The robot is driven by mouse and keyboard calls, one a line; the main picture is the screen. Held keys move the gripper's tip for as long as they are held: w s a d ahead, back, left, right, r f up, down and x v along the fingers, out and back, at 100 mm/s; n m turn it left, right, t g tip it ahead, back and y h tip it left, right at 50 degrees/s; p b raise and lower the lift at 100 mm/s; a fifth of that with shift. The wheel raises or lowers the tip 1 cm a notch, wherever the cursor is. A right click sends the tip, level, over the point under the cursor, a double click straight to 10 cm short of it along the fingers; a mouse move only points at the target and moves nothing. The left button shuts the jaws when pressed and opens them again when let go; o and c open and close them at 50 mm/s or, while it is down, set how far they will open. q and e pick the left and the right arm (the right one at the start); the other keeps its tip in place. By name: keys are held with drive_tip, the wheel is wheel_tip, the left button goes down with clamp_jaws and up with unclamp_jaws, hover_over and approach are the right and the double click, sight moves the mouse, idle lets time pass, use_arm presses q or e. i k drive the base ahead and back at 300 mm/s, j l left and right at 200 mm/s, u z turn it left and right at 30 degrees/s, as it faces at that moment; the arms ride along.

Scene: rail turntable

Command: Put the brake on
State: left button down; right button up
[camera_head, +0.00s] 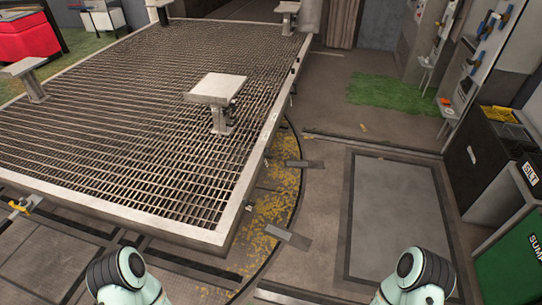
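A large turntable platform with a metal grating deck and a pale frame (222,228) fills the left and middle of the head view. A small yellow part (20,207) shows low beside the platform at the far left. I cannot tell whether it belongs to the brake, and no part is clearly recognisable as the brake. Rounded links of my two arms show at the bottom edge, left and right. Both grippers are out of the picture.
Pedestals (216,90) stand on the grating. A curved, worn yellow floor band (276,190) runs along the platform's right side. A framed grey floor plate (395,220) lies clear at the right. Dark bins (492,150) and a green bin (512,258) stand at the right edge.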

sight(266, 150)
drive_tip(key=i+l+z, duration=0.1)
drive_tip(key=i+l, duration=0.15)
drive_tip(key=i, duration=1.15)
drive_tip(key=i+l+z, duration=0.15)
drive_tip(key=i, duration=1.25)
drive_tip(key=j, duration=0.1)
